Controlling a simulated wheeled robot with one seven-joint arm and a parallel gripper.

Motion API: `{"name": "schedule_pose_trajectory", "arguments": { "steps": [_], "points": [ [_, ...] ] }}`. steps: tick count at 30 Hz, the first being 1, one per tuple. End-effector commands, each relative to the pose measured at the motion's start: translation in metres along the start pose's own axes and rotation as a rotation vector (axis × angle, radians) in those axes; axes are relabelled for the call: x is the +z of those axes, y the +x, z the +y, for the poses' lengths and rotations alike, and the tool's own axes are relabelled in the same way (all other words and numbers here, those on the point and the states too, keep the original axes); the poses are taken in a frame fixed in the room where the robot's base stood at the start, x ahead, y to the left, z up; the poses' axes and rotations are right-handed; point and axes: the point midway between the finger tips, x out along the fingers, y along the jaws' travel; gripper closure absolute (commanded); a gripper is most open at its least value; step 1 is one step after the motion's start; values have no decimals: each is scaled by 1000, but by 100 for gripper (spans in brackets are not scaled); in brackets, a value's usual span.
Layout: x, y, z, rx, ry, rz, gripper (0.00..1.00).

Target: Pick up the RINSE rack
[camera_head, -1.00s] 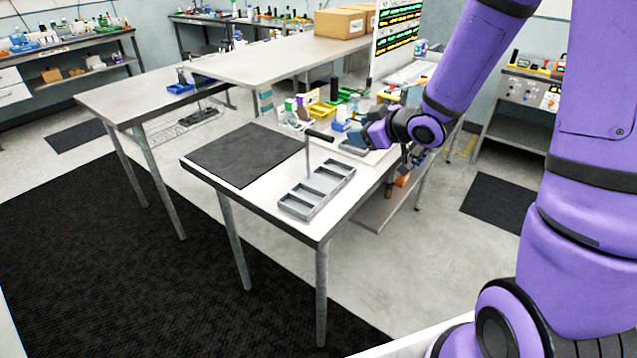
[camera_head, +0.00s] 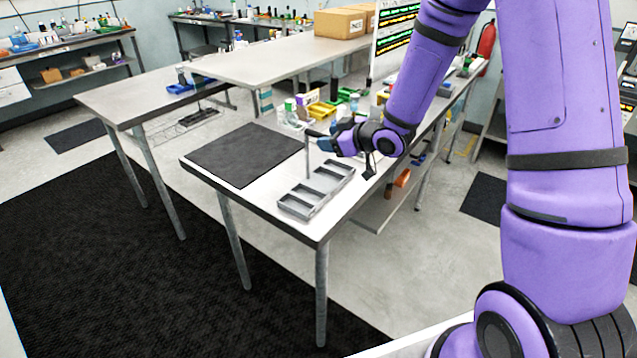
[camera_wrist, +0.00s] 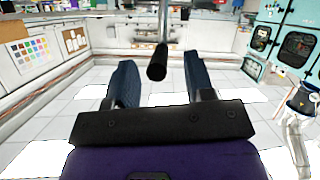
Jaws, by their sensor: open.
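A grey rack (camera_head: 318,189) with several compartments lies on the white table, next to a dark mat. An upright post (camera_head: 307,158) rises at the rack's left side and carries a short dark handle at its top. My gripper (camera_head: 318,139) is at the height of that handle in the head view, close to it. In the wrist view the two blue fingers of my gripper (camera_wrist: 160,88) are apart, and the round black end of the handle (camera_wrist: 157,62) shows between and just beyond them. No label can be read on the rack.
The dark mat (camera_head: 246,154) covers the table's left part. Yellow and green bins (camera_head: 322,110) and small bottles stand behind the rack. A raised grey bench (camera_head: 275,62) with cardboard boxes (camera_head: 340,22) is farther back. The table's front corner is clear.

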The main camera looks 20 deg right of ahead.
Motion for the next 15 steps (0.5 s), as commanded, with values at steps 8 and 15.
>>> {"name": "schedule_pose_trajectory", "arguments": {
  "steps": [8,15],
  "points": [
    [-1,28,2,0,0,-1,52],
    [-1,29,2,1,0,-1,52]
  ]
}}
